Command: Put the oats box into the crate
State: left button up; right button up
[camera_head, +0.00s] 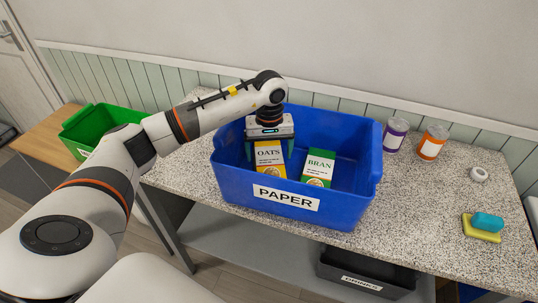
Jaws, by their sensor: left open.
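The yellow and white oats box (270,159) is inside the blue crate (229,184) labelled PAPER, in its left half. My left gripper (269,141) is over the crate, pointing down at the top of the oats box. Its fingers are open and reach down beside the box. The box's base is hidden by the crate's front wall, so I cannot tell if it rests on the floor. A green and white bran box (319,167) stands in the crate to the right of the oats box, apart from it. My right gripper is not in view.
The crate stands on a speckled counter (420,205). To its right are a purple jar (395,135), an orange jar (432,143), a white roll (479,174) and sponges (485,225). A green bin (98,125) is at left. A dark bin (365,272) sits below.

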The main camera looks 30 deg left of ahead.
aim_at(269, 159)
pick_arm(q)
notch_tip(269, 159, up, 10)
jog(key=b, duration=0.1)
jog(key=shift+r+b, duration=0.2)
jog(key=shift+b, duration=0.15)
dwell(1.0)
